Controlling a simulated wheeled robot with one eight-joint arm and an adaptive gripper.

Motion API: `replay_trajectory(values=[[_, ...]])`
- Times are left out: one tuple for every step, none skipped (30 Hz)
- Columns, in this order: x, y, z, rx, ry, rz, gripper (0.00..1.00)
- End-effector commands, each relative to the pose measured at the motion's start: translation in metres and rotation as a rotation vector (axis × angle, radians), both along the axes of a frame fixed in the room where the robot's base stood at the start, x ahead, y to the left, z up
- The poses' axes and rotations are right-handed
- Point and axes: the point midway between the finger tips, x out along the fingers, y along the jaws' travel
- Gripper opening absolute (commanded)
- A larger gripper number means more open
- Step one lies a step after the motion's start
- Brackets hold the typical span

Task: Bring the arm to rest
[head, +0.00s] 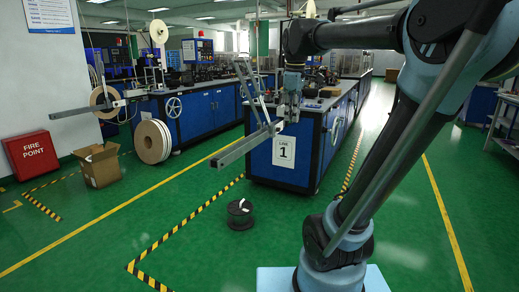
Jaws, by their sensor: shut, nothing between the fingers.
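My arm rises from its base at the lower right, bends near the top right corner and reaches left across the top of the head view. My gripper (288,117) hangs down from the wrist at the upper middle, in front of the blue machine bench (280,168) with the sheet marked 1 (284,151). The gripper is small in the picture; its fingers look shut and empty. It appears beside a grey metal rail (240,147) that sticks out from the bench; I cannot tell whether they touch.
A black wire spool (240,214) stands on the green floor. A large white reel (152,142), an open cardboard box (100,164) and a red fire point box (31,155) stand at left. Another blue bench (200,112) is behind. The floor in front is mostly clear.

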Motion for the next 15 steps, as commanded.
replay_trajectory(values=[[-0.014, -0.009, -0.017, 0.007, -0.003, -0.068, 0.00], [-0.021, -0.013, -0.026, 0.014, -0.005, -0.110, 0.00], [-0.031, -0.018, -0.039, 0.020, -0.009, -0.169, 0.00], [-0.038, -0.022, -0.049, 0.026, -0.011, -0.213, 0.00], [-0.046, -0.026, -0.059, 0.031, -0.013, -0.255, 0.00], [-0.056, -0.031, -0.072, 0.040, -0.016, -0.313, 0.00], [-0.063, -0.035, -0.082, 0.046, -0.019, -0.356, 0.00], [-0.070, -0.038, -0.093, 0.052, -0.022, -0.400, 0.00], [-0.080, -0.042, -0.107, 0.059, -0.024, -0.457, 0.00], [-0.087, -0.045, -0.118, 0.065, -0.027, -0.500, 0.00], [-0.095, -0.048, -0.129, 0.072, -0.029, -0.544, 0.00], [-0.105, -0.052, -0.144, 0.080, -0.033, -0.601, 0.00], [-0.112, -0.055, -0.155, 0.086, -0.035, -0.645, 0.00], [-0.120, -0.058, -0.166, 0.093, -0.037, -0.687, 0.00], [-0.129, -0.061, -0.181, 0.102, -0.040, -0.745, 0.00]])
